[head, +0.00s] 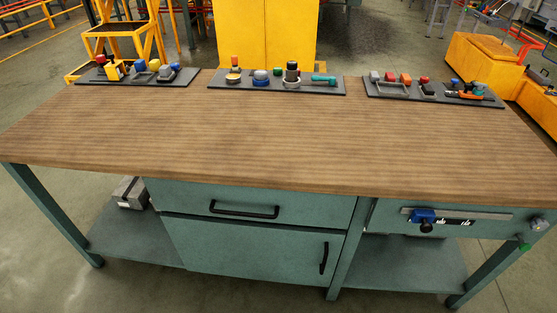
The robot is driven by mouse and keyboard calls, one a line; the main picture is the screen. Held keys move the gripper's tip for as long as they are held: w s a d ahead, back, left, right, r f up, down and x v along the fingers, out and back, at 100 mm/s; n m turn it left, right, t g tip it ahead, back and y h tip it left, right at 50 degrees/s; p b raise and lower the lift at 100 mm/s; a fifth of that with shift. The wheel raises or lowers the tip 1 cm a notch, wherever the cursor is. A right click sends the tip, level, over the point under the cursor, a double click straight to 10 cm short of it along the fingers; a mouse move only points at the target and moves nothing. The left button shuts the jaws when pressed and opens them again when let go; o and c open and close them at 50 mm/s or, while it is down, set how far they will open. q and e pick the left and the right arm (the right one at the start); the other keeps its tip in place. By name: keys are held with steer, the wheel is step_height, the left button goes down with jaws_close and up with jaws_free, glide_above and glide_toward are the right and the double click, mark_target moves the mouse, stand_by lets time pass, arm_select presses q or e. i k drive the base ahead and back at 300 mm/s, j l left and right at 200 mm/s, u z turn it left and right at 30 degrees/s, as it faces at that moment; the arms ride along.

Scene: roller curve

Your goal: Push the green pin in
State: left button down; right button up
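A light green knob-like part (540,223) sticks out at the right end of the bench's front panel. A smaller, darker green part (524,246) sits just below it by the right leg. Either may be the green pin; I cannot tell which, or how far either is pushed in. Left of them, a blue block (423,216) with a black knob (426,227) sits on a grey metal rail (475,215) on the front panel. Neither of my grippers is in view.
The wooden bench top (270,140) is clear in front. Three dark boards, left (100,81), middle (215,84) and right (375,91), carry coloured controls along its back edge. A drawer (185,196) and a cupboard door (250,255) with black handles are shut below.

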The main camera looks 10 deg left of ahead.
mark_target(524, 246)
steer(key=z, duration=1.5)
steer(key=u, duration=1.9)
steer(key=z, duration=1.9)
steer(key=i+l, duration=0.2)
